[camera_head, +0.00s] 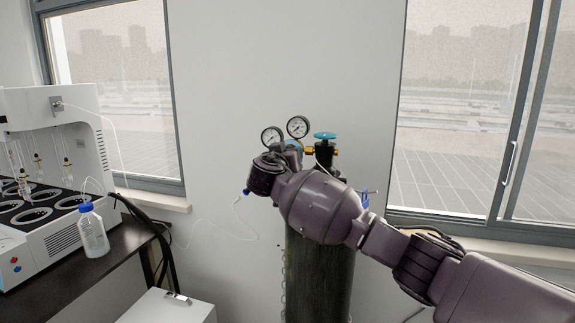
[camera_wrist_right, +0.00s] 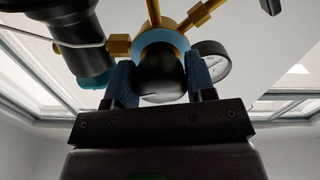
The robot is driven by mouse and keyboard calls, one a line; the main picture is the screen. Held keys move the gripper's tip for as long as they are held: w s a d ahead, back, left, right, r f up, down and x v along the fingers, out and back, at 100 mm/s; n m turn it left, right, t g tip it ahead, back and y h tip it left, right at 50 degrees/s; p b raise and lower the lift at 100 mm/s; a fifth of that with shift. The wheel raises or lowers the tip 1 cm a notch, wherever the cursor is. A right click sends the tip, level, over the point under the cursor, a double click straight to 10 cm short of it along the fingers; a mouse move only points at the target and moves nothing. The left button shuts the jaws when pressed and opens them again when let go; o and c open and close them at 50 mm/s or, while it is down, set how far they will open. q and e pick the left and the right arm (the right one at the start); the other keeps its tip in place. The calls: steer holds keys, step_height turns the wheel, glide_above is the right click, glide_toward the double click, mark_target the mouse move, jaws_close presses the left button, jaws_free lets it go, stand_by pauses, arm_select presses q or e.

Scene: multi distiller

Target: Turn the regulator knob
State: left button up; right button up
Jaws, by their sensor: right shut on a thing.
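The regulator knob (camera_wrist_right: 162,85) is dark and rounded. In the right wrist view it sits between the two blue-padded fingers of my right gripper (camera_wrist_right: 160,66), which is shut on it. The regulator body (camera_wrist_right: 160,38), with a blue ring and brass fittings, is just beyond the knob. In the head view, two round gauges (camera_head: 298,127) stand above the regulator on the dark gas cylinder (camera_head: 320,272). My right wrist and forearm cross in front and hide the knob and fingers there. My left gripper is not in view.
A teal valve handwheel (camera_head: 325,135) tops the cylinder close to my right arm. A white distiller (camera_head: 55,115) and a blue-capped bottle (camera_head: 93,232) stand on the dark bench at left. A white cabinet (camera_head: 170,307) is low in front. The wall behind is clear.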

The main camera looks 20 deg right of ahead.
steer(key=shift+f+n+b, duration=0.25)
steer(key=shift+n+b, duration=0.05)
steer(key=shift+n, duration=0.2)
steer(key=shift+r+n, duration=0.15)
steer(key=shift+n, duration=0.55)
steer(key=n+p, duration=0.2)
steer(key=n, duration=0.1)
steer(key=shift+d+r, duration=0.1)
steer(key=shift+r, duration=0.05)
steer(key=shift+n, duration=0.6)
steer(key=n+p, duration=0.2)
steer(key=n, duration=0.1)
steer(key=shift+n+p, duration=0.4)
steer(key=shift+n, duration=1)
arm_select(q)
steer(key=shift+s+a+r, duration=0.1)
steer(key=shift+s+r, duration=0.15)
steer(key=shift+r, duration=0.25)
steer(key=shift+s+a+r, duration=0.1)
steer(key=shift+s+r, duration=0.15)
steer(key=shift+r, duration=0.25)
arm_select(e)
steer(key=shift+n, duration=0.3)
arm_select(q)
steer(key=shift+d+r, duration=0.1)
arm_select(e)
steer(key=o, duration=0.9)
